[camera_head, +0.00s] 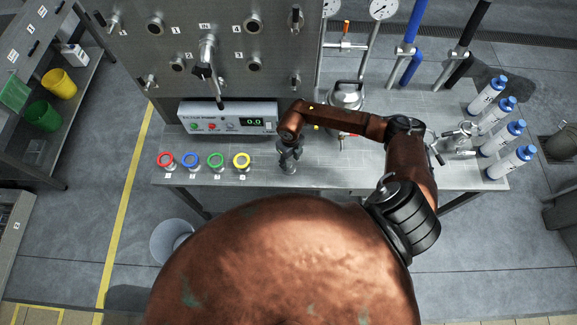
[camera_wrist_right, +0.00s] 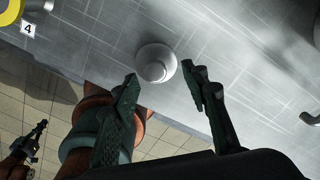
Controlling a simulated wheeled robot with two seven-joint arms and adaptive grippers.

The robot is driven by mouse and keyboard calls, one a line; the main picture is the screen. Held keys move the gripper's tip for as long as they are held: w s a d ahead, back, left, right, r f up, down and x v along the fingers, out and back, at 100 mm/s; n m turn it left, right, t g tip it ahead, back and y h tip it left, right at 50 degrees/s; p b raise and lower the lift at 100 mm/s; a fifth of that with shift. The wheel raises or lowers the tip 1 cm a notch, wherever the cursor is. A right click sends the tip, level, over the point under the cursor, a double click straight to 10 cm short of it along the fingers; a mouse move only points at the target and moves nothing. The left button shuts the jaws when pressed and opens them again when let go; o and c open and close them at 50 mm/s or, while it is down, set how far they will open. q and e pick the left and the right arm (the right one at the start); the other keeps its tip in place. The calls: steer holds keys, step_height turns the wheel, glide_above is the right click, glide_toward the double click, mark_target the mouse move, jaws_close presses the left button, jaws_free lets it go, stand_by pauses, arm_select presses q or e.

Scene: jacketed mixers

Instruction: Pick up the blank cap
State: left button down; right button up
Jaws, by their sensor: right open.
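The blank cap (camera_wrist_right: 156,62) is a pale, round piece with a raised knob, on the metal bench top in the wrist view. My right gripper (camera_wrist_right: 163,86) is open, its two dark fingers apart on either side of the cap's near edge, with nothing between them that I can see held. In the head view my right gripper (camera_head: 289,166) points down over the bench's front part, right of the yellow ring, and hides the cap. A dark jointed part on a copper link at the wrist view's lower left looks like my left gripper (camera_wrist_right: 34,140); its jaws are unclear.
Red (camera_head: 166,160), blue (camera_head: 191,160), green (camera_head: 217,161) and yellow (camera_head: 241,161) ringed pieces stand in a row to the left. A control box (camera_head: 228,117) is behind. A steel vessel (camera_head: 345,95) and several blue-capped bottles (camera_head: 497,128) stand farther right.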

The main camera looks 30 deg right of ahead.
mark_target(289, 164)
steer(key=shift+a+f+p, duration=0.15)
steer(key=shift+f, duration=0.75)
steer(key=shift+a+f+p, duration=0.1)
steer(key=shift+f+p, duration=0.05)
steer(key=shift+f, duration=0.75)
steer(key=shift+w, duration=0.1)
steer(key=shift+c, duration=0.6)
jaws_close()
